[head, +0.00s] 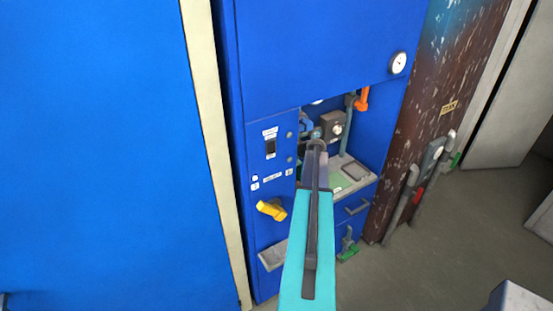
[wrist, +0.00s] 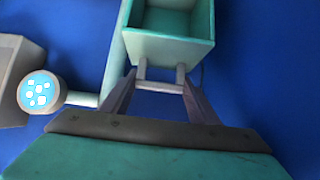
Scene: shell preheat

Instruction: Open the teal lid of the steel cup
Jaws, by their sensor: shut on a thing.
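In the wrist view, a box-like cup (wrist: 172,48) with pale grey-green outer walls and a teal inside stands just beyond my fingertips. Its top shows open, and I cannot make out a separate lid. My gripper (wrist: 160,82) has its fingers closed in around a small pale handle (wrist: 160,88) just below the cup's front wall. In the head view, my gripper (head: 317,146) reaches into the recess of the blue cabinet (head: 300,60). There my arm and gripper hide most of the cup.
A pale pipe runs beside the cup, with a round light-blue dotted knob (wrist: 39,92) at left. A yellow handle (head: 271,210) sticks out lower left. Clear floor (head: 450,240) lies at right.

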